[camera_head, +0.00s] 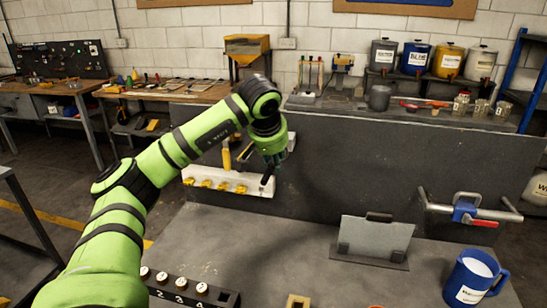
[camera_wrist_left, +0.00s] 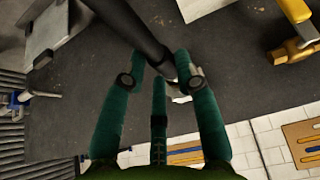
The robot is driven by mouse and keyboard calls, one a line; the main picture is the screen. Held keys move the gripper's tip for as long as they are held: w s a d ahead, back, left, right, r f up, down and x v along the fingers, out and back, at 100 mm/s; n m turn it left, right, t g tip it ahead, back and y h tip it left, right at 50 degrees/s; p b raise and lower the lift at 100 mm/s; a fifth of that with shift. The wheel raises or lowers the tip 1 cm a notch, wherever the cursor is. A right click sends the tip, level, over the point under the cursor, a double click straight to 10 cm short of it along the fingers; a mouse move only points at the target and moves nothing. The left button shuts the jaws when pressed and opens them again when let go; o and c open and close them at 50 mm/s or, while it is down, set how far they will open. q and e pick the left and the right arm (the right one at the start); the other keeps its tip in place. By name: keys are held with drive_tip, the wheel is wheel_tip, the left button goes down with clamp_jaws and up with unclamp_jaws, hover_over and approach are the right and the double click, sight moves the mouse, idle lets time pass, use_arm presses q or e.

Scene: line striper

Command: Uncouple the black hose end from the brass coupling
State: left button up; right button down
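In the head view my left gripper (camera_head: 271,158) is at the right end of a white panel fixed to the grey upright board. A dark rod-like part (camera_head: 267,175), which looks like the black hose end, sticks out below its fingers. In the left wrist view the black hose end (camera_wrist_left: 135,28) runs between the fingertips of my left gripper (camera_wrist_left: 158,62). The fingers are close on both sides, but I cannot tell whether they press on it. A pale piece (camera_wrist_left: 182,92) shows behind the fingers. A yellow-handled piece with a brass end (camera_wrist_left: 296,48) is apart from them. My right gripper is out of view.
Several yellow fittings (camera_head: 221,185) line the white panel's lower edge. A grey plate in a stand (camera_head: 374,238), a blue mug (camera_head: 471,279) and a numbered rack (camera_head: 187,291) stand on the bench. A clamp with a red handle (camera_head: 468,210) is on the board. The bench middle is clear.

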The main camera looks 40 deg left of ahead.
sight(269, 171)
use_arm(q)
drive_tip(key=shift+s+f, duration=0.3)
idle(0.5)
drive_tip(key=shift+s+d+r, duration=0.2)
drive_tip(key=shift+s, duration=0.3)
drive_tip(key=shift+s+d+f, duration=0.15)
drive_tip(key=shift+s, duration=0.3)
drive_tip(key=shift+s+d+b, duration=0.5)
drive_tip(key=shift+s+d, duration=0.15)
drive_tip(key=shift+s, duration=0.3)
